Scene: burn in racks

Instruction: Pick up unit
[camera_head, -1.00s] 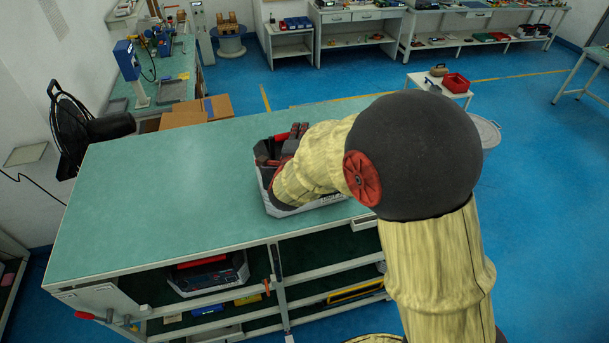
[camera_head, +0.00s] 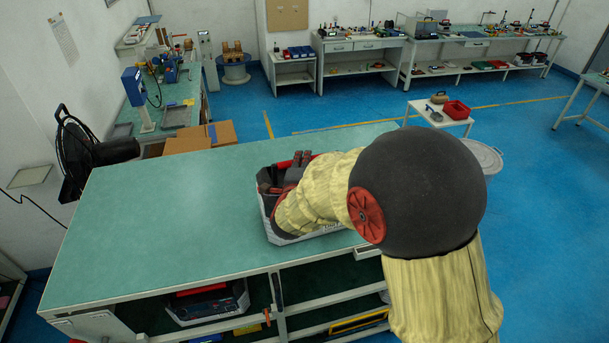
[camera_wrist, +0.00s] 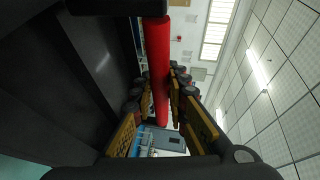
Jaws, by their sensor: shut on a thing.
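The unit is a grey and black box with a pale lower edge (camera_head: 296,237) and red parts on top. It is on the green top of the workbench (camera_head: 150,220), near its right end. My arm covers much of its right side in the head view. In the wrist view a red bar (camera_wrist: 159,60), apparently the unit's handle, runs between the fingers of my gripper (camera_wrist: 158,95), which is shut on it. The gripper is hidden in the head view. I cannot tell whether the unit touches the bench top.
A similar unit (camera_head: 208,303) sits on the shelf under the bench. Cardboard boxes (camera_head: 200,138) and a black fan-like object (camera_head: 80,150) stand behind the bench. A small white table with a red bin (camera_head: 456,110) stands at right. The bench top left of the unit is clear.

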